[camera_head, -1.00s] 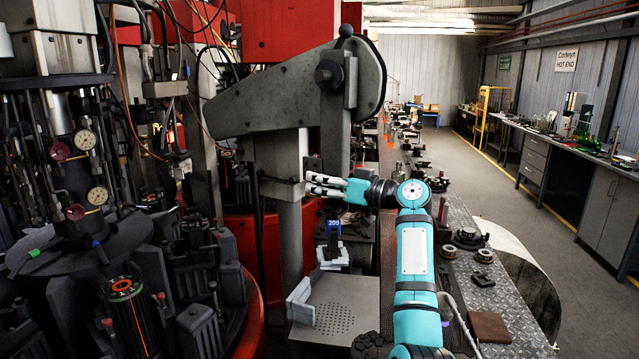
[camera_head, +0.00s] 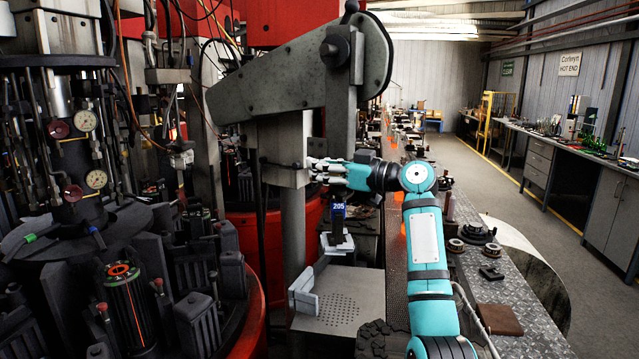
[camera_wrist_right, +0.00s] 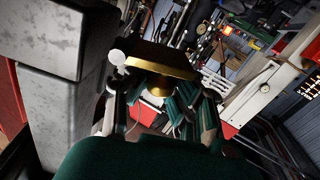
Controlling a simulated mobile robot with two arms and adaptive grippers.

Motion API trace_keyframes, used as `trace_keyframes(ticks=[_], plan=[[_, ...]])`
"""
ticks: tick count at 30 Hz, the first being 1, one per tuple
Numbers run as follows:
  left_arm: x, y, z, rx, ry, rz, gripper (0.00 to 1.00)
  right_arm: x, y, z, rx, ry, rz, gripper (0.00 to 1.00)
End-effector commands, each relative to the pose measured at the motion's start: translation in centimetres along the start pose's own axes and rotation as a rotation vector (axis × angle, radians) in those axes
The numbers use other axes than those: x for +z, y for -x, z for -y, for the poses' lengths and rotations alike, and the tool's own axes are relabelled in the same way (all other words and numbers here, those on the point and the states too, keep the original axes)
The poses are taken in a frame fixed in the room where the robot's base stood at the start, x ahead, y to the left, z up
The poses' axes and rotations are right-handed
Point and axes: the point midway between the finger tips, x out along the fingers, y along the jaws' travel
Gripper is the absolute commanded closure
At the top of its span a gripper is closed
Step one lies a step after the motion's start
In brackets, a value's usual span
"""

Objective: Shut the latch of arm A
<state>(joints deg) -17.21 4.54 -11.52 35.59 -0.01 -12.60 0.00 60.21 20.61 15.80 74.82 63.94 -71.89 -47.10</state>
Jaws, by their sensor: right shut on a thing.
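A big grey machine arm (camera_head: 290,80) reaches across the middle of the head view; no letter shows on it. A small grey bracket (camera_head: 285,175) sits at the post below it. My right gripper (camera_head: 314,166) points left at this bracket, fingers close together. In the right wrist view my right gripper (camera_wrist_right: 160,112) is shut on a brass-coloured knob (camera_wrist_right: 159,86) beneath a flat brass-coloured plate (camera_wrist_right: 155,58); it looks like the latch's knob. The fingers partly hide the knob, and I cannot tell how far the latch is shut. My left gripper is out of view.
Below my right gripper stands a block with a blue 205 tag (camera_head: 338,209), near a perforated grey plate (camera_head: 340,305). Dark moulds (camera_head: 125,300) crowd the left. A chequered metal bench (camera_head: 520,325) lies right of my arm. The aisle (camera_head: 500,195) is clear.

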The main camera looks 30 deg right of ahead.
Motion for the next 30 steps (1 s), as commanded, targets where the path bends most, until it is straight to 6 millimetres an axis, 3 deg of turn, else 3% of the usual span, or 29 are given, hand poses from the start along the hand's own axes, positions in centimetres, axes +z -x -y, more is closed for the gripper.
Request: trace_keyframes(ticks=[1, 9, 30], plan=[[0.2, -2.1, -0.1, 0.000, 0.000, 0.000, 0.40, 1.4, 0.2, 0.1, 0.001, 0.046, 0.007, 1.00], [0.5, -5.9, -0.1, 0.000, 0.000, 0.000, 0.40, 2.2, 0.2, 0.7, 0.001, 0.301, 0.007, 1.00], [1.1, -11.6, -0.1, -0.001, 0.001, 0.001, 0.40, 4.7, 0.1, 1.1, -0.003, 0.965, 0.005, 1.00]])
